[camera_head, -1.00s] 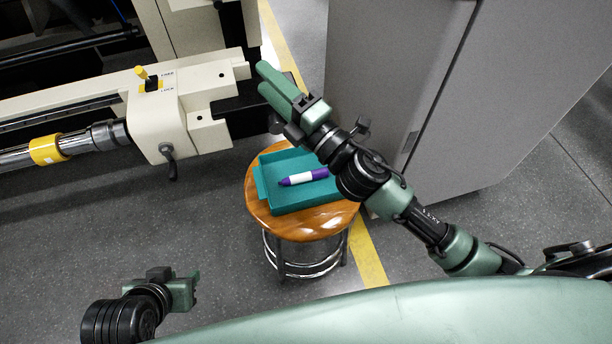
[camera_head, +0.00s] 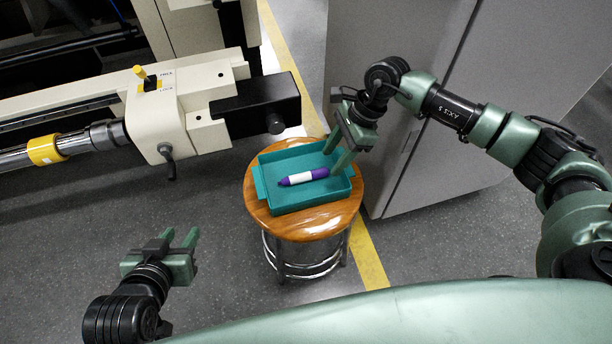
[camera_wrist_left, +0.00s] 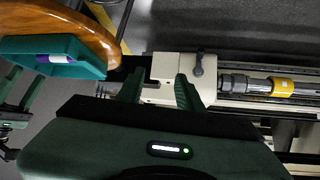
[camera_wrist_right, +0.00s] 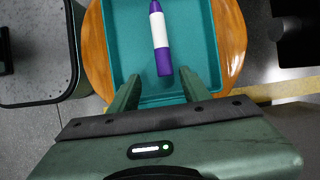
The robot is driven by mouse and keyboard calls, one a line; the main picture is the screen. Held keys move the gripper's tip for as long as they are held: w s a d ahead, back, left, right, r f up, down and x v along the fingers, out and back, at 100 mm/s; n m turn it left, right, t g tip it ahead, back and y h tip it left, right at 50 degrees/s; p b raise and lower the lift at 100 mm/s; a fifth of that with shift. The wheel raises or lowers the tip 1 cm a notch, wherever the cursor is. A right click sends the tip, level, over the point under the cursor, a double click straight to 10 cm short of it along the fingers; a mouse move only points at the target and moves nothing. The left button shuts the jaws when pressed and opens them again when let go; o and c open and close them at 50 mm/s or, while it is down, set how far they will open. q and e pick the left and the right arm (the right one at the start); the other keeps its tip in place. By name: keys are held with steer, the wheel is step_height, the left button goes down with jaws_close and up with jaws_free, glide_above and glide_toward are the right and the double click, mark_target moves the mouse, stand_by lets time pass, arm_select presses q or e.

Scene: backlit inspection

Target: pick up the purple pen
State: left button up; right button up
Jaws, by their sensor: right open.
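The purple pen (camera_head: 304,177), with a white middle band, lies in a teal tray (camera_head: 291,204) on a round wooden stool. My right gripper (camera_head: 334,164) is open and empty above the right side of the tray, pointing down toward it. In the right wrist view the pen (camera_wrist_right: 160,40) lies lengthwise ahead, in line with the gap between the open fingers (camera_wrist_right: 155,88), not between them. My left gripper (camera_head: 179,241) is open and empty, low at the left, away from the stool. The left wrist view shows part of the pen (camera_wrist_left: 56,59) in the tray.
The wooden stool (camera_head: 314,225) stands on a grey floor with a yellow line. A cream machine (camera_head: 165,112) with a black block (camera_head: 262,106) is behind left of the stool. A grey cabinet (camera_head: 395,60) stands close behind right.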

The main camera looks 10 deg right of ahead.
mark_target(323, 170)
steer(key=x, duration=0.1)
steer(key=b+x, duration=0.1)
steer(key=x, duration=0.3)
steer(key=shift+w+a+f, duration=0.1)
steer(key=shift+w, duration=0.3)
arm_select(q)
steer(key=w+d+r+t+h, duration=0.1)
steer(key=w+d+r+t, duration=0.1)
steer(key=w+r+t, duration=0.1)
step_height(323, 170, up, 3)
steer(key=shift+w+f+t, duration=0.15)
steer(key=shift+w+t, duration=0.25)
steer(key=shift+w, duration=0.3)
arm_select(e)
jaws_close()
